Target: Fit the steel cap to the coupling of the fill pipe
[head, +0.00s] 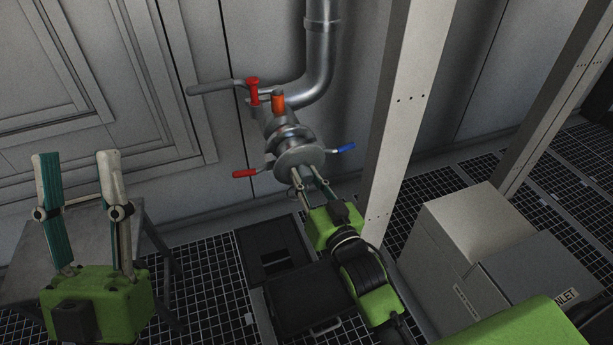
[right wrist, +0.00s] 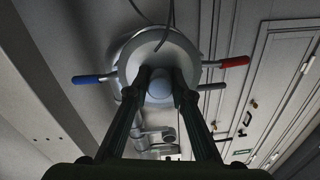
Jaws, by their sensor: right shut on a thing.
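The steel cap (head: 299,160) is a round grey disc at the front end of the coupling (head: 287,135) of the fill pipe (head: 320,60). My right gripper (head: 304,178) is shut on the cap's knob. In the right wrist view the cap (right wrist: 133,62) fills the space beyond the fingers, with the pale round knob (right wrist: 160,84) between my right fingertips (right wrist: 166,82). The cap's face hides the coupling's mouth, so I cannot tell how far it is seated. My left gripper (head: 82,165) is open and empty, at the left, pointing up.
A red lever (head: 244,173) and a blue lever (head: 346,148) stick out beside the coupling. A grey post (head: 405,110) stands close to its right. A small table (head: 35,235) is behind my left gripper. Grey boxes (head: 470,225) stand at the right on the grating.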

